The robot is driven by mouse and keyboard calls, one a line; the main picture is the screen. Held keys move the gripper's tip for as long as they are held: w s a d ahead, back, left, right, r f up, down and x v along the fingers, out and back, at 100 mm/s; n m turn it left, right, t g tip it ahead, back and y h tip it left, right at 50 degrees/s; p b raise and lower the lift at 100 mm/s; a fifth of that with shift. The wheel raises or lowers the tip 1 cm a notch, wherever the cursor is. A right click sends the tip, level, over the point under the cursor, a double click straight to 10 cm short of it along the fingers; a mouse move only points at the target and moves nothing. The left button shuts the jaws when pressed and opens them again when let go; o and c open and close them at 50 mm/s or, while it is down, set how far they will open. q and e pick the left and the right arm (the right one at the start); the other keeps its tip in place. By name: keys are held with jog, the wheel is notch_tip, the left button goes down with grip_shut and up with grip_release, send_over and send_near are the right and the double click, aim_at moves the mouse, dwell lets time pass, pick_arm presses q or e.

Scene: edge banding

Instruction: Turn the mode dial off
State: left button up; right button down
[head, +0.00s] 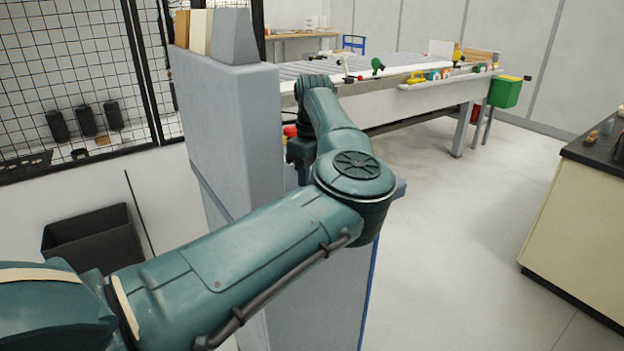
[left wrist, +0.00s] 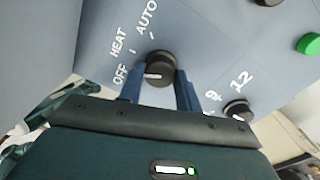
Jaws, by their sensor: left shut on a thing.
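The mode dial (left wrist: 161,66) is a round black knob on a blue-grey panel in the left wrist view. OFF, HEAT and AUTO labels are printed to its left and above. A white mark on the knob's lower left faces the OFF label. My left gripper (left wrist: 159,78) is shut on the dial, with one blue finger on each side. In the head view my left arm reaches to the grey machine column, and the dial and fingers are hidden. My right gripper is in neither view.
A second black knob (left wrist: 237,110), with numbers beside it, and a green button (left wrist: 309,44) are on the same panel. The grey column (head: 236,120) stands before a long worktable (head: 400,106). A dark bin (head: 92,248) stands at left. Floor at right is clear before a dark-topped cabinet (head: 575,200).

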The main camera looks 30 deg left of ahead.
pick_arm(q)
jog(key=shift+a+r+n, duration=0.1)
jog(key=shift+n, duration=1.6)
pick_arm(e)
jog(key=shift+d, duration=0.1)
pick_arm(q)
jog(key=shift+n, duration=0.3)
jog(key=o, duration=1)
notch_tip(320, 180, up, 13)
jog(key=shift+w, duration=0.2)
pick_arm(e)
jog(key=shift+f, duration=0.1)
